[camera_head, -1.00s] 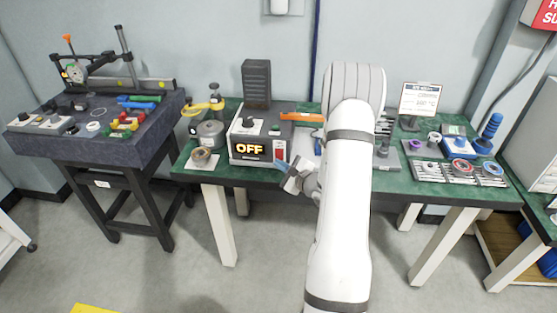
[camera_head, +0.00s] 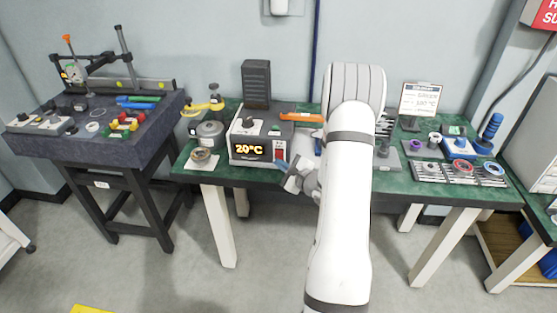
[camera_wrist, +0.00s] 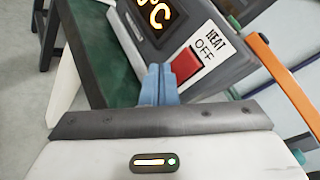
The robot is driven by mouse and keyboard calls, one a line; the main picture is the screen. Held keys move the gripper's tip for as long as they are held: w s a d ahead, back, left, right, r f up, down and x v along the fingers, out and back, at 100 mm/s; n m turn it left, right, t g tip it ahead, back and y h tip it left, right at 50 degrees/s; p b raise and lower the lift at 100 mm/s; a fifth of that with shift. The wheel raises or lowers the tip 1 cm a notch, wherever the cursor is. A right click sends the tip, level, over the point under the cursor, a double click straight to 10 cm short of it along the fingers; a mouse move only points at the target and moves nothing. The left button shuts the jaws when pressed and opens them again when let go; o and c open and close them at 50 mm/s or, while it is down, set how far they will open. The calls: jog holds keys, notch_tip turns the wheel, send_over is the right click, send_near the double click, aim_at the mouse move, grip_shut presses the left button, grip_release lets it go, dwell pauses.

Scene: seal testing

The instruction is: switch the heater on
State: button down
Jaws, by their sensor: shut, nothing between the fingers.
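The heater (camera_head: 245,149) is a grey and white box on the green table, with a knob on top. Its display (camera_head: 249,149) glows and reads 20°C; part of it also shows in the wrist view (camera_wrist: 157,14). A red switch (camera_wrist: 185,66) sits on its front beside a label reading HEAT and OFF (camera_wrist: 208,46). The switch also shows in the head view (camera_head: 280,155). My gripper (camera_wrist: 160,70) has its blue fingers together with nothing between them. Its tips are just left of the red switch in the wrist view; whether they touch the panel I cannot tell.
A dark vented tower (camera_head: 256,82) stands behind the heater. A grey round pot (camera_head: 207,134) is at its left and an orange bar (camera_head: 302,117) at its right. A rack with rings (camera_head: 461,172) lies on the table's right. My arm hides the table's middle.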

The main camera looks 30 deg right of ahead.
jog(key=shift+s+a+r+b, duration=0.1)
jog(key=shift+s+a+b, duration=0.3)
jog(key=shift+s, duration=0.25)
jog(key=shift+s+a+r+b, duration=0.1)
jog(key=shift+s+a+b, duration=0.15)
jog(key=shift+s+a, duration=0.35)
jog(key=shift+s+a+r+b, duration=0.1)
jog(key=shift+s+a+b, duration=0.15)
jog(key=shift+s, duration=0.5)
jog(key=shift+s+a+r+b, duration=0.1)
jog(key=shift+s+a+b, duration=0.1)
jog(key=shift+s+a, duration=0.4)
jog(key=shift+d, duration=0.1)
